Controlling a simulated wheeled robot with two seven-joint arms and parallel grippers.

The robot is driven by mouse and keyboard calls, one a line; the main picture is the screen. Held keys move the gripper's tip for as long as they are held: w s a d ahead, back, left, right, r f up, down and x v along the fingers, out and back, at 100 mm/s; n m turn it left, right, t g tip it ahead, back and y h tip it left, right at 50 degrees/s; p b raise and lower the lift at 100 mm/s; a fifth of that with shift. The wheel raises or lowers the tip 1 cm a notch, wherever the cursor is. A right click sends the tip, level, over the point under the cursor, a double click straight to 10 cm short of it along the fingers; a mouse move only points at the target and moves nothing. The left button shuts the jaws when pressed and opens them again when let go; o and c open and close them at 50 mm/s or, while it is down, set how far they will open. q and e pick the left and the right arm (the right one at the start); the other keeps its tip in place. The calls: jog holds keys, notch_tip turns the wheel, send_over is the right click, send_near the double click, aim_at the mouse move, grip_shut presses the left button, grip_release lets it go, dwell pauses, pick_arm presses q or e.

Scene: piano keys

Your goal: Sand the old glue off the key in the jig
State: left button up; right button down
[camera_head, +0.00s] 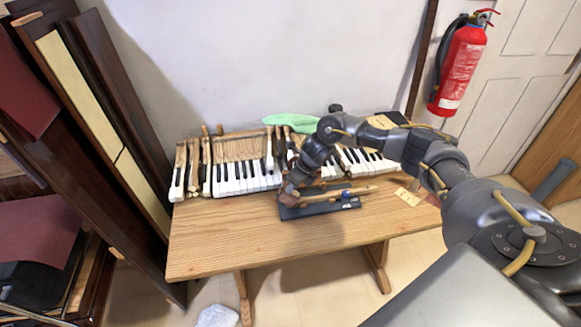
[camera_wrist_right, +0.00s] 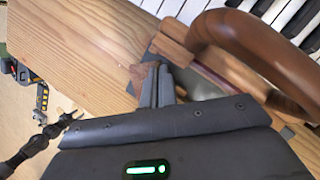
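My right gripper (camera_head: 289,194) points down at the left end of the dark jig (camera_head: 318,210) on the table's front part. In the right wrist view the gripper's dark fingers (camera_wrist_right: 157,88) are close together on a brown wooden block (camera_wrist_right: 141,76), which looks like the sanding block. A large arched brown handle (camera_wrist_right: 265,45) rises beside the fingers. The contact between block and key is hidden, and glue cannot be made out. My left gripper is not in view.
A piano keyboard (camera_head: 240,178) with exposed wooden key parts fills the table's back. A green cloth (camera_head: 290,122) lies behind it. A yellowish paper (camera_head: 408,197) lies right of the jig. The table's front left (camera_head: 220,240) is clear.

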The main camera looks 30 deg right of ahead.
notch_tip(320, 180, up, 4)
jog(key=shift+a+r+p, duration=0.1)
jog(key=shift+r+p, duration=0.15)
jog(key=shift+p, duration=0.7)
jog(key=shift+r+p, duration=0.95)
jog(key=shift+r, duration=0.5)
